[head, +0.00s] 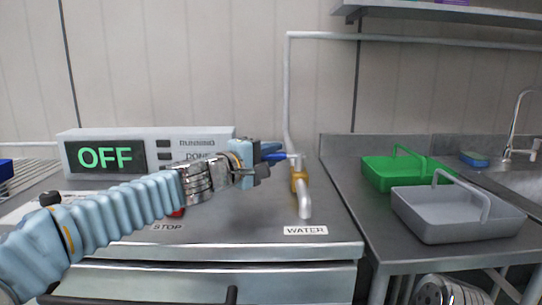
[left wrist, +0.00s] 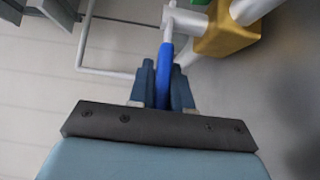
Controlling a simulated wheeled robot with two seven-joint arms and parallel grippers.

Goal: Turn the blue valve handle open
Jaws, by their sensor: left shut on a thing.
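The blue valve handle (head: 272,156) sticks out to the left from the brass valve body (head: 299,181) on the white water pipe. My left gripper (head: 262,158) is at the handle, with its arm coming in from the left. In the left wrist view the blue handle (left wrist: 165,78) runs between the two fingers of my left gripper (left wrist: 163,80), which are shut on it. The brass valve body (left wrist: 226,30) shows just beyond, at the upper right. My right gripper is not in view.
A machine with a green OFF display (head: 105,157) stands behind my left arm. A green basket (head: 392,180) and a grey basket (head: 455,222) stand on the right counter, beside a sink (head: 510,172).

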